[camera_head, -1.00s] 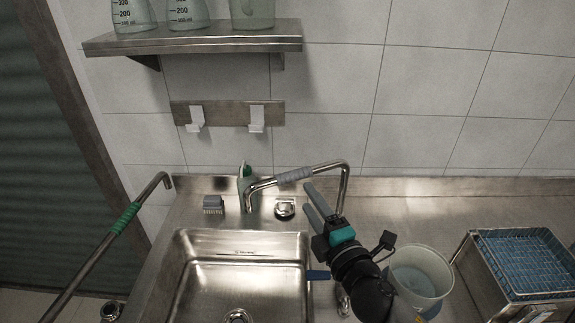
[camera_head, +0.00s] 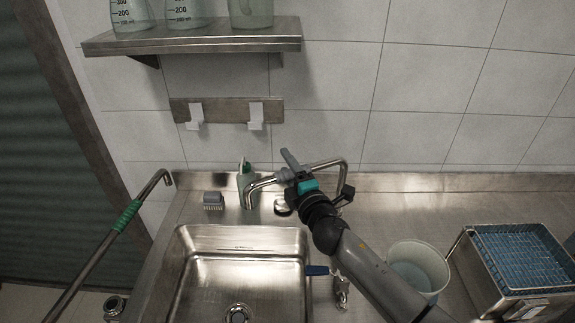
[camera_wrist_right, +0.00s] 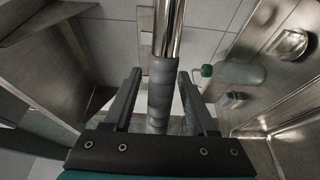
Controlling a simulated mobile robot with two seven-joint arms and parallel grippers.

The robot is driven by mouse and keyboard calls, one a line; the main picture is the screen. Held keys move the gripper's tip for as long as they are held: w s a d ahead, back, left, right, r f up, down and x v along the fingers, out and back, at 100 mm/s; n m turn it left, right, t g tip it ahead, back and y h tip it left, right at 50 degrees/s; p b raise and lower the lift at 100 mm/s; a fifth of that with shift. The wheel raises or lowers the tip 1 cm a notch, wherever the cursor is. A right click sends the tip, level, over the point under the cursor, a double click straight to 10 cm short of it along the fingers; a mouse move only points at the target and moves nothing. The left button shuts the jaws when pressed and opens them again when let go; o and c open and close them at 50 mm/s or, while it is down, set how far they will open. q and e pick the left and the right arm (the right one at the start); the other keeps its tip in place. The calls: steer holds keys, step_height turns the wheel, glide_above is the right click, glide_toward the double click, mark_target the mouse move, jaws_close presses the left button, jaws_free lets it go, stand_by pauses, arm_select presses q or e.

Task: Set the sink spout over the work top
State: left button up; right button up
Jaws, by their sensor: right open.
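The sink spout (camera_head: 263,184) is a bent metal pipe behind the sink (camera_head: 240,240). It rises at the left, runs right over the work top (camera_head: 420,205) and turns down at its right end. It has a grey sleeve, which shows in the right wrist view (camera_wrist_right: 160,95). My right gripper (camera_head: 291,163) is at this sleeve, with one finger on each side of it. The fingers are open, and gaps show between them and the sleeve. The gripper hides part of the spout in the head view. My left gripper is not in view.
A bucket (camera_head: 437,262) and a wire basket (camera_head: 525,258) stand at the right. A bent pipe with a green sleeve (camera_head: 127,215) is at the left. A shelf with glassware (camera_head: 192,42) hangs above.

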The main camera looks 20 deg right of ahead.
steer(key=shift+w, duration=0.1)
jaws_close()
stand_by(0.5)
stand_by(1.0)
